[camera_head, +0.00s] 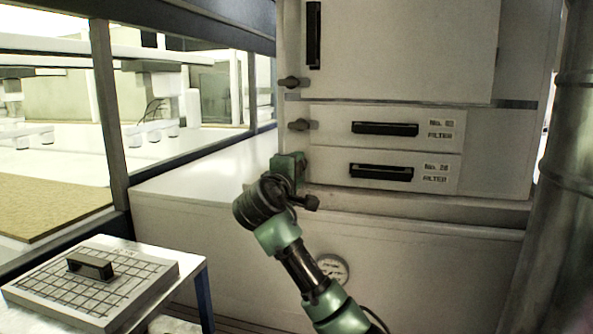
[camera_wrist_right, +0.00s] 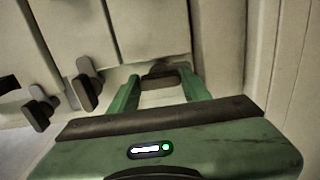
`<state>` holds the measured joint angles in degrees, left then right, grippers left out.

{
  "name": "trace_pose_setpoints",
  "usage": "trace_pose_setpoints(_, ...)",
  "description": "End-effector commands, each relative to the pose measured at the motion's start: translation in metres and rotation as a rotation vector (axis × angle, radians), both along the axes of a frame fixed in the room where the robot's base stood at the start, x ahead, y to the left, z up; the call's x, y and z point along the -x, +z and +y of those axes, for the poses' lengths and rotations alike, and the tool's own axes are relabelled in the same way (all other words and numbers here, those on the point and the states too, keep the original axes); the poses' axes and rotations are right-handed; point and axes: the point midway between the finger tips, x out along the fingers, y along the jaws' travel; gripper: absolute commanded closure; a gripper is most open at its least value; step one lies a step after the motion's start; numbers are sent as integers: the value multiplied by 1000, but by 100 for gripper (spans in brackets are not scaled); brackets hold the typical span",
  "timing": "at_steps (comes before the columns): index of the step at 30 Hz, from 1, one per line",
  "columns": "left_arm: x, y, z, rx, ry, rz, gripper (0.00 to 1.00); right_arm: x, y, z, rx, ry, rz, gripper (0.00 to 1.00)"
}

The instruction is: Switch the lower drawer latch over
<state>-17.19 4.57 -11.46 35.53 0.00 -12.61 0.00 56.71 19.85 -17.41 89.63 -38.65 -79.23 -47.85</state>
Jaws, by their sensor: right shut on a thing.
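The lower drawer (camera_head: 405,171) is a pale filter drawer with a dark handle, closed in the cabinet front. My right gripper (camera_head: 290,165) is at its left end, where it hides the lower drawer latch in the head view. In the right wrist view, the two green fingers of my right gripper (camera_wrist_right: 160,90) are on either side of the dark lower drawer latch (camera_wrist_right: 160,73). The gripper is shut on this latch. Which way the latch is turned is hard to tell. My left gripper is not in view.
The upper drawer latch (camera_head: 302,125) and a door latch (camera_head: 292,83) sit above on the same edge. The upper drawer (camera_head: 385,128) is closed. A small table with a gridded plate (camera_head: 95,283) stands at lower left. A thick pipe (camera_head: 555,180) runs up the right side.

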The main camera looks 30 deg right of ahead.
Motion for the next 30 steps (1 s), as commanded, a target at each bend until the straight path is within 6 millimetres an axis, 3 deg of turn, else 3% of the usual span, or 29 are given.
trace_pose_setpoints(2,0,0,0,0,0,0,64,0,-2,0,-4,0,2,93)
trace_pose_setpoints(3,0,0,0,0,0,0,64,0,-2,0,-4,0,3,42)
trace_pose_setpoints(5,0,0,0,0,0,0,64,0,-2,0,-3,0,3,31)
trace_pose_setpoints(16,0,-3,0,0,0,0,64,3,-2,4,-1,1,0,31)
trace_pose_setpoints(30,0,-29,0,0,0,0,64,47,-3,57,-2,3,1,31)
